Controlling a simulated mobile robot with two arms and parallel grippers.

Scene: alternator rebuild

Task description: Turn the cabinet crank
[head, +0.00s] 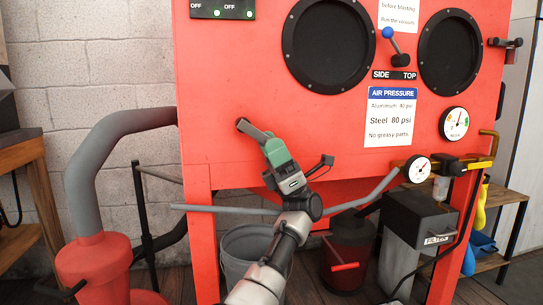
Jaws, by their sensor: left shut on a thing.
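The red blasting cabinet (230,70) fills the middle of the head view. A short grey crank (254,131) shows on its front, low and left of the AIR PRESSURE label. My left arm comes up from the bottom, and my left gripper (272,147) is shut on the crank at its lower right end. The jaws and the green part there cover that end, so I cannot tell exactly how they sit on it. My right gripper is not in view.
A ball-topped lever (391,36) points up-left above a SIDE/TOP plate (394,75). Two round black ports (328,45) are above. A grey bucket (246,250) and dark red canister (348,255) stand below. A grey hose (90,165) is at left, gauges (454,123) at right.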

